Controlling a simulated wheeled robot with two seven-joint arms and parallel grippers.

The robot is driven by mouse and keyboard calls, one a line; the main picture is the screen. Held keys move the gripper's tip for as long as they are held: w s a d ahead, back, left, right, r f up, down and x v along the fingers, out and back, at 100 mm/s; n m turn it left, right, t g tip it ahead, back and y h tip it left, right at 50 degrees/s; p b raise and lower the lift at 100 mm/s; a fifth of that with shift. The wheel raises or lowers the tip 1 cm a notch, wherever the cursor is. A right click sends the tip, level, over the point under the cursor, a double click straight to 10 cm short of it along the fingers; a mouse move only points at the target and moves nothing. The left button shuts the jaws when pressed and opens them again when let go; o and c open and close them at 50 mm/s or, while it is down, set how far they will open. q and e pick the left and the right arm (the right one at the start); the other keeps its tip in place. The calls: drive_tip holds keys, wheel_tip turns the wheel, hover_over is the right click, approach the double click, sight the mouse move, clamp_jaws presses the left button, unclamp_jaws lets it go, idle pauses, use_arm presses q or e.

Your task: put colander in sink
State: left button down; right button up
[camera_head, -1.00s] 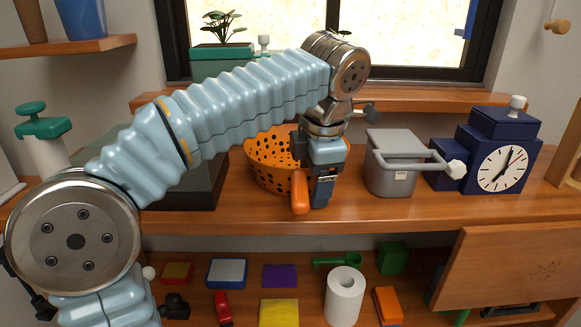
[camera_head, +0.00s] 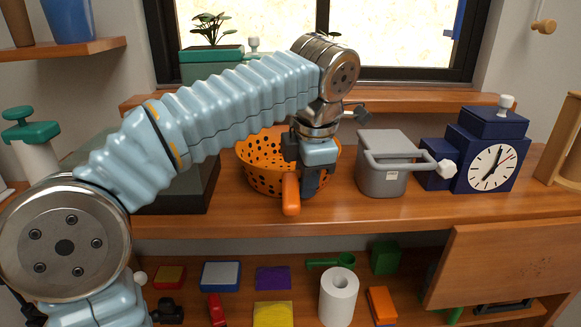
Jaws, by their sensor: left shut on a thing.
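The orange colander (camera_head: 262,172) with dark holes stands on the wooden counter, in the middle of the head view. Its orange handle (camera_head: 291,195) points towards me. My left gripper (camera_head: 294,172) comes down from above at the colander's front right and is shut on it, near the handle. The fingers and the exact contact are partly hidden by the gripper body. My left arm covers part of the view above the colander. No sink shows in this view. My right gripper is not in view.
On the counter (camera_head: 400,205), a grey lidded pot (camera_head: 381,165) stands close right of the colander, with a blue clock (camera_head: 490,165) beyond. A dark box (camera_head: 185,190) stands left. A shelf below holds a paper roll (camera_head: 338,297) and several small items.

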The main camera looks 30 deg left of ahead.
use_arm(q)
drive_tip(key=shift+r+p, duration=0.9)
drive_tip(key=shift+r, duration=1.65)
